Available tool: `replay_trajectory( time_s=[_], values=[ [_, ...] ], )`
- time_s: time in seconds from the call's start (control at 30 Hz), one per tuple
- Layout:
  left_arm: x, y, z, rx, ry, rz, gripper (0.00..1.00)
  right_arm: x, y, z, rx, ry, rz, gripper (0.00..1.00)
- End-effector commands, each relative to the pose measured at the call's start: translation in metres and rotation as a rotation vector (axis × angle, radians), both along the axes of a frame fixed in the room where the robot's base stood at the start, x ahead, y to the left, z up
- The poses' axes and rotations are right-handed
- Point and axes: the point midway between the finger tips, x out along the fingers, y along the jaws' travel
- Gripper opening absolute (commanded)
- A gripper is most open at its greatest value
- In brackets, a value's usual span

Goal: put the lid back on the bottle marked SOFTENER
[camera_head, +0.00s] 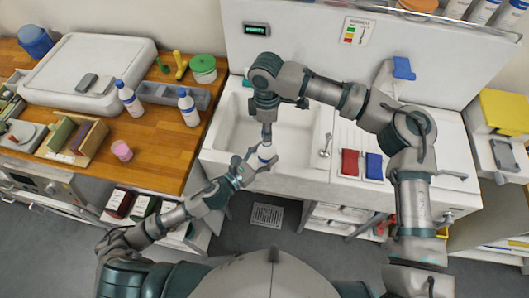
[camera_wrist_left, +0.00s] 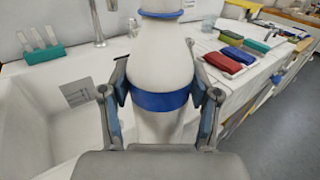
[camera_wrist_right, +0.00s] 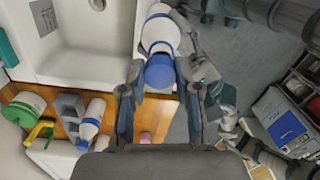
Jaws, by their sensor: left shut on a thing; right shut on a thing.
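A white bottle (camera_head: 265,154) with blue bands is held upright over the front of the sink. My left gripper (camera_head: 259,162) is shut on it; in the left wrist view the fingers press both sides of the bottle (camera_wrist_left: 162,55) at its wide blue band. My right gripper (camera_head: 266,136) points down from above. In the right wrist view it is shut on a blue lid (camera_wrist_right: 160,73), close by the bottle's top (camera_wrist_right: 160,32). I cannot tell whether lid and bottle touch. No SOFTENER marking is readable on this bottle.
Two capped white bottles (camera_head: 130,99) (camera_head: 188,108) stand on the wooden counter (camera_head: 160,142) at left, near a pink cup (camera_head: 122,150).

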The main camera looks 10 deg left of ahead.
Motion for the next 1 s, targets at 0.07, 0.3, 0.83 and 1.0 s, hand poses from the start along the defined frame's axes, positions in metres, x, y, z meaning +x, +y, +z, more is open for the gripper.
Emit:
replay_trajectory(
  time_s=[0.07,0.3,0.83,1.0],
  values=[
    [0.000,0.000,0.001,-0.001,-0.002,-0.001,0.00,0.000,0.000,0.000,0.000,0.000,0.000,0.16],
    [0.000,0.000,0.001,-0.001,-0.002,-0.001,0.00,-0.002,0.001,0.001,-0.005,-0.005,0.001,0.16],
    [0.000,0.000,0.001,-0.001,-0.002,-0.001,0.00,-0.002,0.000,-0.002,-0.007,-0.005,0.000,0.16],
    [0.000,0.000,0.001,-0.001,-0.002,-0.001,0.00,-0.002,0.000,-0.012,-0.007,-0.005,-0.001,0.16]
  ],
)
